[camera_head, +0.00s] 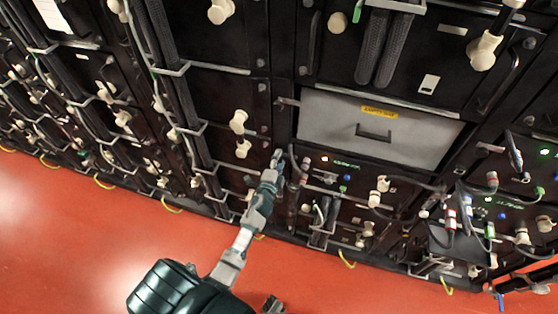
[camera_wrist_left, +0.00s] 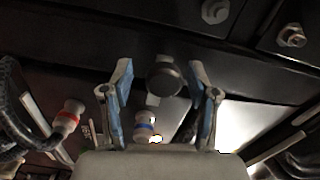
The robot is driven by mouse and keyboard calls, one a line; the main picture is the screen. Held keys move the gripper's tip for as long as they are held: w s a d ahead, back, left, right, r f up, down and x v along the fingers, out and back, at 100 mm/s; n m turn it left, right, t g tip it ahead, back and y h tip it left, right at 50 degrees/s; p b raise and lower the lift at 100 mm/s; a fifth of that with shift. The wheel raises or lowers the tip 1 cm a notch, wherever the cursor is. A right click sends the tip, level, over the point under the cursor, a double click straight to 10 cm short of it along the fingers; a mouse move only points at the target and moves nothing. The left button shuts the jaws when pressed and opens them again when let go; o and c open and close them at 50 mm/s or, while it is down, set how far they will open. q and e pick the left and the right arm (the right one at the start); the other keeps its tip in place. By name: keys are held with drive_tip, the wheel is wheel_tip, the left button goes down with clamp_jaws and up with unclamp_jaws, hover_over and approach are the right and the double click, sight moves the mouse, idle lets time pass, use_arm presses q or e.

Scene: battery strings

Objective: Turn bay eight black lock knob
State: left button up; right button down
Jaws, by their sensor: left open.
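A dark round knob (camera_wrist_left: 164,80), which looks like the black lock knob, sits on the dark panel edge in the left wrist view. My left gripper (camera_wrist_left: 160,74) is open, with one blue-padded finger on each side of the knob. Gaps show between the fingers and the knob. In the head view my left gripper (camera_head: 278,158) is up against the rack, left of and below the grey drawer front; the knob is hidden or too small there. A small grey part (camera_head: 272,304) at the bottom edge may be my right gripper; its jaws cannot be made out.
A grey drawer front (camera_head: 340,122) with a yellow label is right of the gripper. A white connector with a blue band (camera_wrist_left: 145,124) is just below the knob, and a red-banded one (camera_wrist_left: 68,116) is left. Cables hang at right. The red floor (camera_head: 70,240) is clear.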

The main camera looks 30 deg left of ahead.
use_arm(q)
drive_tip(key=v, duration=1.2)
drive_tip(key=shift+f, duration=0.1)
drive_tip(key=s+d+f+n+g+h, duration=0.1)
drive_tip(key=s+d+f+n+g, duration=0.2)
drive_tip(key=f, duration=0.7)
drive_tip(key=s+d+f+n+g+h, duration=0.1)
drive_tip(key=s+f+g, duration=0.3)
drive_tip(key=f, duration=0.6)
drive_tip(key=s+d+f+n+g+h, duration=0.15)
drive_tip(key=s+f, duration=0.35)
drive_tip(key=f, duration=0.6)
drive_tip(key=s+d+f+n+g, duration=0.1)
drive_tip(key=s+f+g, duration=0.1)
drive_tip(key=s+f, duration=0.3)
drive_tip(key=s+d+f+n+g, duration=0.2)
drive_tip(key=s+f, duration=0.3)
drive_tip(key=s, duration=0.6)
drive_tip(key=s+d+f+n+g+h, duration=0.1)
drive_tip(key=s+f+n+g, duration=0.1)
drive_tip(key=s+f, duration=0.3)
drive_tip(key=s+g, duration=0.1)
drive_tip(key=s, duration=0.3)
drive_tip(key=shift+d+f+g, duration=0.2)
drive_tip(key=shift+f+g, duration=0.1)
drive_tip(key=shift+g, duration=0.05)
drive_tip(key=shift+s, duration=0.1)
